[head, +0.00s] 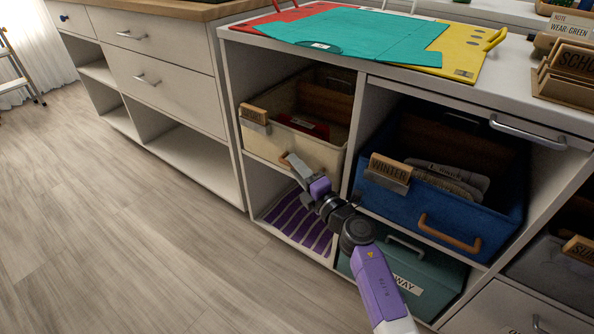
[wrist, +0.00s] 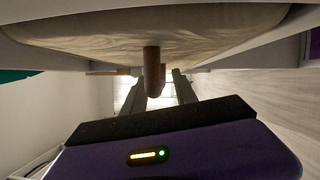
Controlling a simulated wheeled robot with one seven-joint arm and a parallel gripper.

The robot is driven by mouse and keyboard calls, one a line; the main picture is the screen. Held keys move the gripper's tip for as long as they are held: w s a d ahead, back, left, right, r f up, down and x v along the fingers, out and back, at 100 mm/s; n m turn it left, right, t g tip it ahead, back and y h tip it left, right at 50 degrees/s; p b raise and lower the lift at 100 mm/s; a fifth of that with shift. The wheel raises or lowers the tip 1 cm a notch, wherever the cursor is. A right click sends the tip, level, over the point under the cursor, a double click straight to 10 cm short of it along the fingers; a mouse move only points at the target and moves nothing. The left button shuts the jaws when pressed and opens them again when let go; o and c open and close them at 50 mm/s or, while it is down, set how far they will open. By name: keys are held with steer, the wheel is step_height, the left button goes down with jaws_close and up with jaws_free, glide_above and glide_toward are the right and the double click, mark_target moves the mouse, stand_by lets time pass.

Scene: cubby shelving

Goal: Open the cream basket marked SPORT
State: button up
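The cream basket (head: 318,151) sits in the upper left cubby of the white shelf unit, its front near the cubby's opening. A wooden tag (head: 254,114) is clipped on its rim; its lettering is too small to read surely. Its brown handle (head: 285,160) is on the front, partly hidden by my gripper (head: 302,167). In the wrist view the basket's cream front (wrist: 200,40) fills the top, and the handle (wrist: 152,72) hangs between the two fingers of my gripper (wrist: 160,90). The fingers stand apart, with a gap visible at the right of the handle.
A blue basket (head: 440,218) with a wooden handle stands in the cubby to the right. A teal box (head: 405,267) sits below it, behind my arm. A purple striped thing (head: 297,222) lies in the cubby under the cream basket. The floor (head: 130,220) at left is clear.

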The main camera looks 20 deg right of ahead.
steer(key=shift+c, duration=0.4)
jaws_close()
stand_by(1.1)
